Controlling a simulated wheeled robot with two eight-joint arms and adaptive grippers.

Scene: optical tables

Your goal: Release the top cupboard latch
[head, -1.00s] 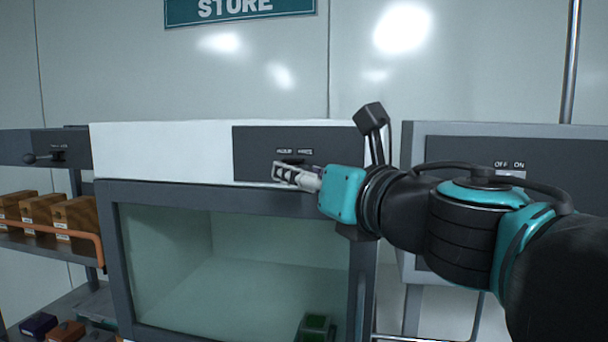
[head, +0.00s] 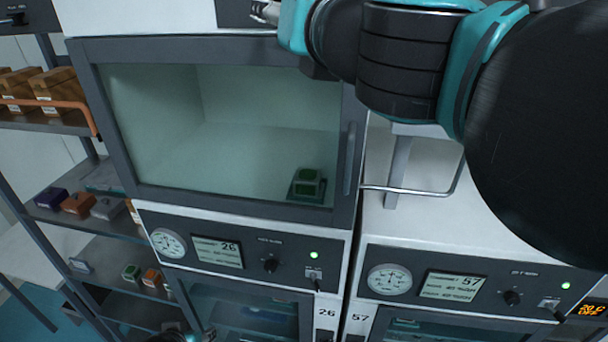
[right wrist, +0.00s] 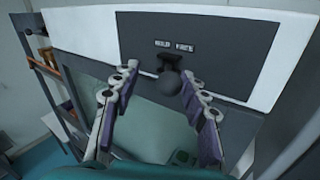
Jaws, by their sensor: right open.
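The top cupboard has a dark-framed glass door (head: 215,130), closed, with a dark panel (head: 233,13) above it. In the right wrist view, a dark latch lever with a round knob (right wrist: 170,84) sticks out from that panel (right wrist: 215,35) under two small labels. My right gripper (right wrist: 157,76) is open, its fingers on either side of the knob, which appears nearer the right finger; contact cannot be told. In the head view the right gripper (head: 264,11) is cut by the top edge and the latch is hidden.
A green item (head: 307,183) sits inside behind the glass. A vertical handle (head: 350,158) is on the door's right side. Below is a panel with a gauge (head: 168,243) and display. Shelves with boxes (head: 53,85) stand left; another cabinet (head: 430,230) stands right.

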